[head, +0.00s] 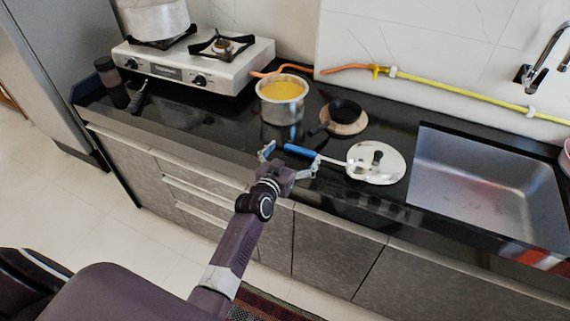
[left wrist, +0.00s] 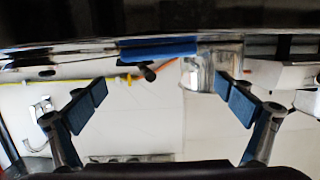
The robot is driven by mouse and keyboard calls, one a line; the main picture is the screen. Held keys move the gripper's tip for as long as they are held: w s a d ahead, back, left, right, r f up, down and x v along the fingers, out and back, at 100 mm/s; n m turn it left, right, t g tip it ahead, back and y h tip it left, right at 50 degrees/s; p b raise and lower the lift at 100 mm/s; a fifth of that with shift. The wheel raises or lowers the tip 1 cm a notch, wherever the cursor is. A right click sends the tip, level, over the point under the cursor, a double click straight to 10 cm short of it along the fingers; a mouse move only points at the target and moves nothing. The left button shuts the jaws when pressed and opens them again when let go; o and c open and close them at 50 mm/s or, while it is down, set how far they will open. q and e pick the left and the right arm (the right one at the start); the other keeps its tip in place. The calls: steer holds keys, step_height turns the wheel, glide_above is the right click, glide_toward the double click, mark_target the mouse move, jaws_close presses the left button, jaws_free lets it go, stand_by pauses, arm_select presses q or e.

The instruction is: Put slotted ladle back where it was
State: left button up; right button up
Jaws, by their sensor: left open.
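The slotted ladle, with a blue handle (head: 300,151) and a pale thin stem, lies at the counter's front, its stem reaching right to a round white lid (head: 392,168) with a dark knob. The ladle's slotted end cannot be made out clearly. My left gripper (head: 291,157) is open at the counter's front edge, its fingers on either side of the handle. In the left wrist view the blue handle (left wrist: 158,50) shows ahead of and between the open fingers (left wrist: 162,98); it is not gripped. My right gripper is out of view.
A metal pot of yellow liquid (head: 282,104) stands behind the handle. A small black pan (head: 344,110) sits on a round board to its right. A sink (head: 485,180) is at the right and a gas stove (head: 190,68) at the left. Dark counter between stove and pot is mostly clear.

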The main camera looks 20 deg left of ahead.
arm_select(q)
steer(key=s+r, duration=0.2)
steer(key=s, duration=0.8)
steer(key=s+d+f+g, duration=0.1)
steer(key=s+f+g, duration=0.3)
steer(key=f, duration=0.7)
steer(key=s+d+f+m+g, duration=0.1)
steer(key=s+d+f, duration=0.1)
steer(key=s+f, duration=0.7)
steer(key=s+d+f+g, duration=0.1)
steer(key=s+f+g, duration=0.2)
steer(key=f, duration=1.1)
steer(key=s+a+f+g, duration=0.1)
steer(key=s+f, duration=0.4)
steer(key=s, duration=0.6)
steer(key=s+a+f+g, duration=0.2)
steer(key=s+f, duration=0.4)
steer(key=s, duration=0.5)
steer(key=s+a+f+m+g, duration=0.1)
steer(key=s+f+g, duration=0.2)
steer(key=s, duration=0.8)
step_height(320, 180, down, 2)
steer(key=shift+a+f+g, duration=0.25)
steer(key=shift+a+g, duration=0.1)
steer(key=shift+g, duration=0.05)
steer(key=shift+s+d, duration=0.1)
